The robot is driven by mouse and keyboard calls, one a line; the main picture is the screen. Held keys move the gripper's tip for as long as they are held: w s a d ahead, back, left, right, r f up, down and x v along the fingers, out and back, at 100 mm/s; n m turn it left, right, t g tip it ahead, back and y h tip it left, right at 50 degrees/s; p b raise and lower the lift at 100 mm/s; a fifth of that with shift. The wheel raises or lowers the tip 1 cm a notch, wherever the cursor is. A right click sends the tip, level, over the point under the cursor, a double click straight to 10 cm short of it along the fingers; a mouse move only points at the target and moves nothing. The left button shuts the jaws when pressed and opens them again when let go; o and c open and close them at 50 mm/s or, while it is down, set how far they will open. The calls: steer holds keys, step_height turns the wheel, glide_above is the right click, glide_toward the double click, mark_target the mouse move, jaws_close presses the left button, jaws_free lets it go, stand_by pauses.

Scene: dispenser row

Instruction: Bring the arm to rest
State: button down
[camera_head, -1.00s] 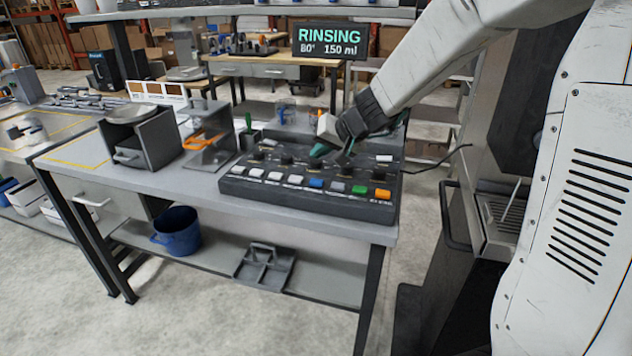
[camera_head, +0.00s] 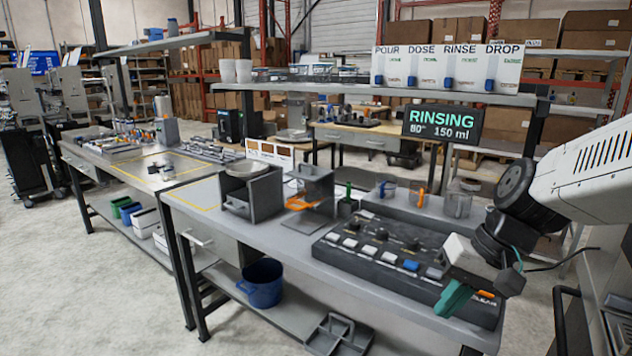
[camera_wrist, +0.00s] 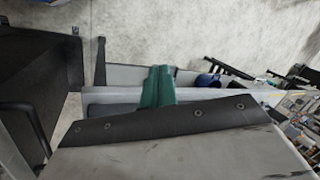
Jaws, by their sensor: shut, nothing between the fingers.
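My gripper (camera_head: 455,298) is at the right in the head view, its green fingers together and empty. It is in front of the right end of the black control panel (camera_head: 345,263) and hides part of its row of buttons. I cannot tell whether it touches the panel. In the wrist view the green fingers (camera_wrist: 157,87) are closed together, with a grey bench and the concrete floor behind them. My arm comes in from the right edge of the head view.
A display reading RINSING (camera_head: 442,126) hangs above the bench. The dispenser row (camera_head: 450,70) stands on the upper shelf. Clear cups, one with an orange handle (camera_head: 419,198), stand behind the panel. A blue bucket (camera_head: 262,285) sits on the lower shelf.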

steer(key=s+d+r+h, duration=0.2)
steer(key=s, duration=0.5)
steer(key=s+d+r+n+h, duration=0.1)
steer(key=s+d+r+h, duration=0.1)
steer(key=s, duration=0.5)
steer(key=shift+s+d+t, duration=0.3)
steer(key=shift+d, duration=0.35)
stand_by(1.5)
